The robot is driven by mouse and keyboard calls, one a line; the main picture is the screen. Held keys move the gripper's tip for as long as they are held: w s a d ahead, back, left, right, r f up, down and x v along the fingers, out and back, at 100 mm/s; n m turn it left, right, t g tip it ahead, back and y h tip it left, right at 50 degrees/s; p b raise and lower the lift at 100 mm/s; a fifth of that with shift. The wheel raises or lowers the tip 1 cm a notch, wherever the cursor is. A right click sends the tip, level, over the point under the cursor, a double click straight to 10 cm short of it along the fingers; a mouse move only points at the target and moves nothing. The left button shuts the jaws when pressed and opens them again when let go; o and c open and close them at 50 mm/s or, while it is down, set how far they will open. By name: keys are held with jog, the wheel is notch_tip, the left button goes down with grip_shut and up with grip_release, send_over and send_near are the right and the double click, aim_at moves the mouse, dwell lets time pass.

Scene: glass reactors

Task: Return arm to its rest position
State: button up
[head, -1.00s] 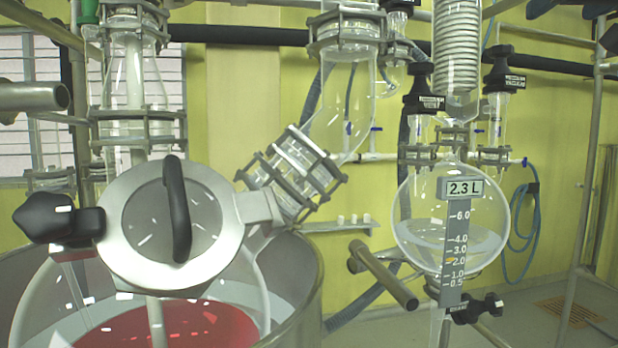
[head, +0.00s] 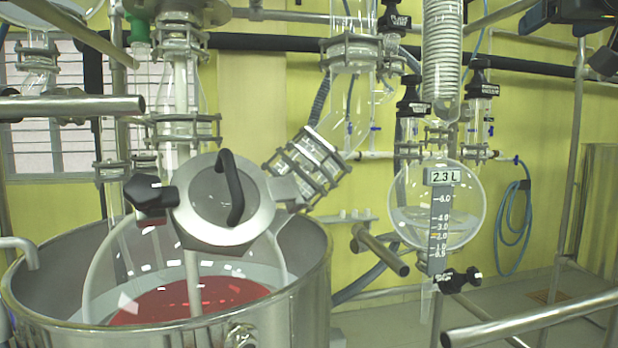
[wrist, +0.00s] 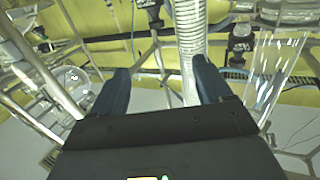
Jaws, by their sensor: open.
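My gripper (wrist: 160,84) shows in the wrist view with two blue fingers spread wide apart. It is open, with no object held between the fingers. Behind the gap are a ribbed pale hose or coil (wrist: 190,40) and metal frame tubes, and I cannot tell how far off they are. In the head view, a dark part at the top right edge (head: 575,12) looks like part of my arm. The rest of the arm is outside that view.
A steel vessel (head: 285,305) with red liquid and a round-lidded glass reactor (head: 200,208) stands at left. A glass receiver marked 2.3 L (head: 470,205) hangs at right. Metal tubes jut out at left (head: 70,106) and lower right (head: 540,318). Open floor shows at right.

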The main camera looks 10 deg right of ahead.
jog(key=w+a+f+y, duration=0.2)
jog(key=w+a+f, duration=0.1)
jog(key=f, duration=1)
jog(key=w+a+f+y, duration=0.1)
jog(key=w+a+f, duration=0.1)
jog(key=f, duration=1)
jog(key=s+a+f+y, duration=0.1)
jog(key=s+a+f, duration=0.25)
jog(key=f, duration=0.65)
jog(key=s+a+f, duration=0.3)
jog(key=a+f, duration=0.2)
jog(key=f, duration=0.5)
jog(key=s+a+f, duration=0.4)
jog(key=s+f, duration=0.3)
jog(key=s, duration=0.2)
jog(key=s+a+f, duration=0.4)
jog(key=s+f, duration=0.2)
jog(key=s, duration=0.3)
jog(key=s+a+n+g+y, duration=0.2)
jog(key=s+n, duration=0.2)
jog(key=s, duration=1.8)
jog(key=shift+s+r, duration=0.25)
jog(key=shift+c, duration=0.2)
